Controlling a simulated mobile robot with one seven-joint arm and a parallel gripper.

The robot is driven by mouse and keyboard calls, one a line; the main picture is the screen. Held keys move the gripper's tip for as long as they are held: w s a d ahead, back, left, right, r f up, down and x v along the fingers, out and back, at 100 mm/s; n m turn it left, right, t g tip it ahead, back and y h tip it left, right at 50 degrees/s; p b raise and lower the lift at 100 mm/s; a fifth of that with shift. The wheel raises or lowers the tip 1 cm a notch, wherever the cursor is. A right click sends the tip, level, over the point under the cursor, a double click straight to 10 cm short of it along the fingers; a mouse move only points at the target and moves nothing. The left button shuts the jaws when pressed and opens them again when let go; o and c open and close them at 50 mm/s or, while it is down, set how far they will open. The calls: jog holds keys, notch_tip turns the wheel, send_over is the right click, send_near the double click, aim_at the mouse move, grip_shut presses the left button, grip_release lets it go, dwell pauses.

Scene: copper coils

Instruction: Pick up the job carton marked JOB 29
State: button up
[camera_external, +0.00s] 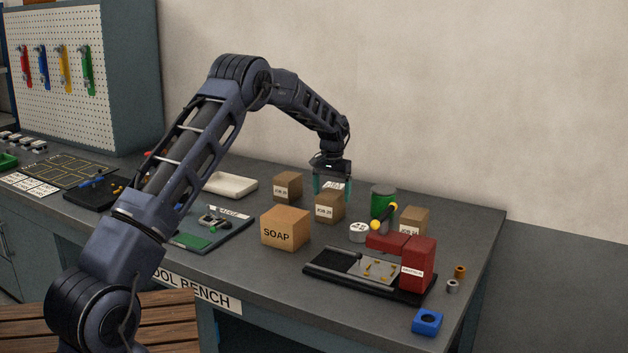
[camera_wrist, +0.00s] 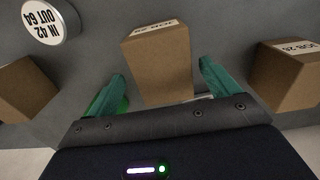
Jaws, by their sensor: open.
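The middle carton (camera_external: 329,208) has a small label that seems to read JOB 29, though the last digit is hard to tell. In the wrist view this carton (camera_wrist: 160,70) lies between my fingers, its label seen at a slant. My gripper (camera_external: 332,188) points down with teal fingers apart, at the back of this carton. In the wrist view my gripper (camera_wrist: 162,78) is open, with a gap visible on each side of the carton. The left carton (camera_external: 288,187) appears marked JOB 26. The right carton (camera_external: 414,220) has a partly hidden label.
A SOAP box (camera_external: 285,228) stands in front of the cartons. A green can (camera_external: 383,198), a yellow-ended rod (camera_external: 382,217) and a white round piece marked IN 42 OUT 64 (camera_wrist: 48,20) are nearby. A black fixture with red blocks (camera_external: 417,265) sits at the front right.

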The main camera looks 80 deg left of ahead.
aim_at(330, 205)
jog(key=shift+s+a+f, duration=0.1)
jog(key=shift+f, duration=1.2)
jog(key=shift+s+f, duration=0.1)
jog(key=shift+f, duration=1.2)
jog(key=shift+c, duration=0.5)
jog(key=c, duration=1.1)
